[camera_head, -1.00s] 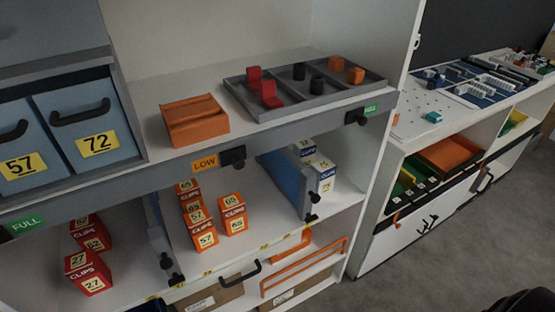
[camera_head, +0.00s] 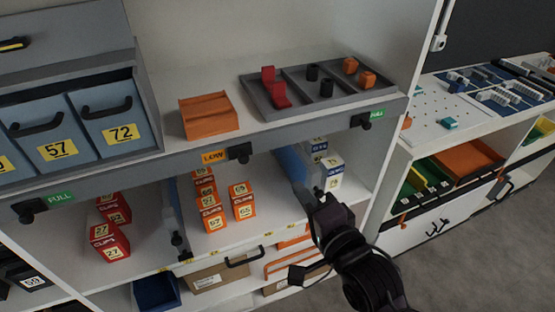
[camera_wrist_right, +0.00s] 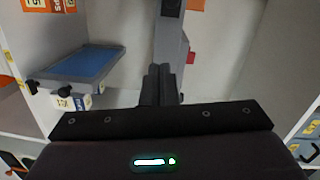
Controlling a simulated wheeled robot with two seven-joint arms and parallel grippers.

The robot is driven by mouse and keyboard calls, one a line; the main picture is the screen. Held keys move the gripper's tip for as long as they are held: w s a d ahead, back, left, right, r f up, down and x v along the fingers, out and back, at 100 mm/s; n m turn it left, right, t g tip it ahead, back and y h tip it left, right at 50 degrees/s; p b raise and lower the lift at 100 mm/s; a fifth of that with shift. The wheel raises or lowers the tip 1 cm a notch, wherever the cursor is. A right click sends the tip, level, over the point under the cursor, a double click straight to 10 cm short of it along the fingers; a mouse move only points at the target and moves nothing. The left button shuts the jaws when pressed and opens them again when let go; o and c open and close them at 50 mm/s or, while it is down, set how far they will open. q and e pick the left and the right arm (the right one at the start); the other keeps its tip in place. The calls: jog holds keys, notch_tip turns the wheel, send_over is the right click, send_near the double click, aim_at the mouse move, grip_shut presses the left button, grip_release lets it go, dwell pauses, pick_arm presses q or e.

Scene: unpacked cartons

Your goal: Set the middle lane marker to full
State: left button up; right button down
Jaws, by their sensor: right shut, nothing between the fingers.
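The middle lane marker (camera_head: 214,156) shows an orange LOW label on the grey shelf rail, with a black knob (camera_head: 240,153) just right of the label. The left marker (camera_head: 60,197) and the right marker (camera_head: 377,114) each show a green FULL label beside a black knob. My right gripper (camera_head: 326,208) is below the rail, to the right of and lower than the middle marker, near the blue lane divider. In the right wrist view its fingers (camera_wrist_right: 160,85) are together and empty. My left gripper is out of view.
Orange clip boxes (camera_head: 242,201) stand in the middle lane, red ones (camera_head: 109,241) left and white ones (camera_head: 332,171) right. Above the rail are an orange block (camera_head: 208,116), a grey divided tray (camera_head: 318,101) and blue bins (camera_head: 113,121). A blue divider (camera_wrist_right: 85,65) shows in the right wrist view.

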jog(key=shift+s+r, duration=0.3)
jog(key=shift+r, duration=0.6)
jog(key=shift+w, duration=0.1)
jog(key=p, duration=0.5)
send_near(251, 149)
jog(key=x, duration=0.4)
jog(key=shift+w+a, duration=0.15)
jog(key=shift+w, duration=0.05)
jog(key=shift+w, duration=0.1)
